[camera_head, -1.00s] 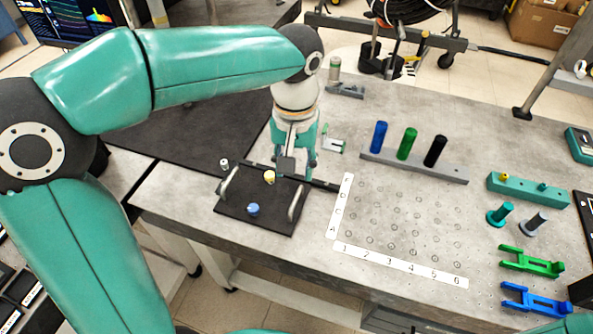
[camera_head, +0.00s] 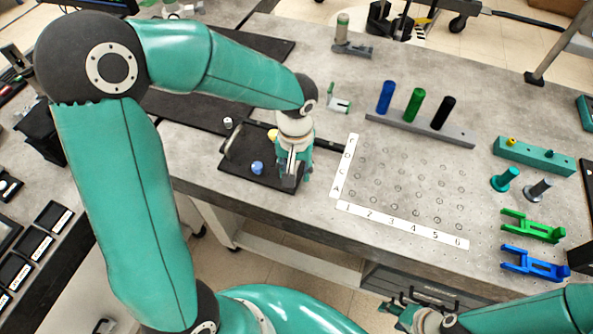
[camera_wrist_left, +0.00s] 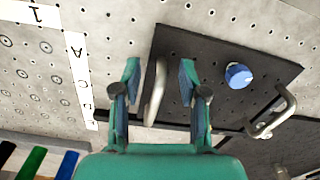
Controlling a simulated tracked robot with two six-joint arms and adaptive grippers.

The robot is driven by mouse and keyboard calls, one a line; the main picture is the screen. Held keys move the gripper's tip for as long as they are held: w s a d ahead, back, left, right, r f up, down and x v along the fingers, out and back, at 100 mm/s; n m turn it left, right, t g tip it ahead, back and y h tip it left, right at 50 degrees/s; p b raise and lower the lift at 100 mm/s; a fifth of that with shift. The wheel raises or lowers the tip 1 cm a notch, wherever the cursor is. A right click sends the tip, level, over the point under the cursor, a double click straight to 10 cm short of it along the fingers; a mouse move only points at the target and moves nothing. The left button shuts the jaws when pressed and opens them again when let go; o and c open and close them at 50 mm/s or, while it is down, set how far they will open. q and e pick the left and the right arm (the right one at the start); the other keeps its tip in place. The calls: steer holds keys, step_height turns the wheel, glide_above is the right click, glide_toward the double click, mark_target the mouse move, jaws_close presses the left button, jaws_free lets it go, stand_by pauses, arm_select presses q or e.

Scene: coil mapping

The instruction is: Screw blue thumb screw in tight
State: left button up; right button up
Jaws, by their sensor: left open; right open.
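The blue thumb screw (camera_head: 257,168) stands on the black plate (camera_head: 232,170) on the table. It also shows in the left wrist view (camera_wrist_left: 238,75), to the right of my left gripper's fingers. My left gripper (camera_wrist_left: 160,68) is open, its fingers on either side of the plate's near metal handle (camera_wrist_left: 156,92) in that picture; I cannot tell whether they touch it. In the head view the left wrist hides the plate's right side. My right gripper (camera_head: 398,308) is open and empty at the bottom edge, away from the plate.
A yellow knob (camera_head: 272,134) is partly hidden behind my left wrist, and a white knob (camera_head: 228,123) stands nearby. Another handle (camera_wrist_left: 275,118) is on the plate. A rack with blue, green and black cylinders (camera_head: 420,129) stands right. The marked hole grid is clear.

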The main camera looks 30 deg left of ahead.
arm_select(q)
steer(key=shift+f, duration=0.5)
jaws_close()
steer(key=shift+w+a+r+b, duration=0.2)
steer(key=shift+w+a+b, duration=0.2)
steer(key=shift+a, duration=0.15)
stand_by(0.9)
steer(key=shift+c, duration=0.2)
jaws_free()
steer(key=shift+a+f, duration=0.15)
steer(key=shift+a, duration=0.05)
steer(key=shift+d, duration=0.1)
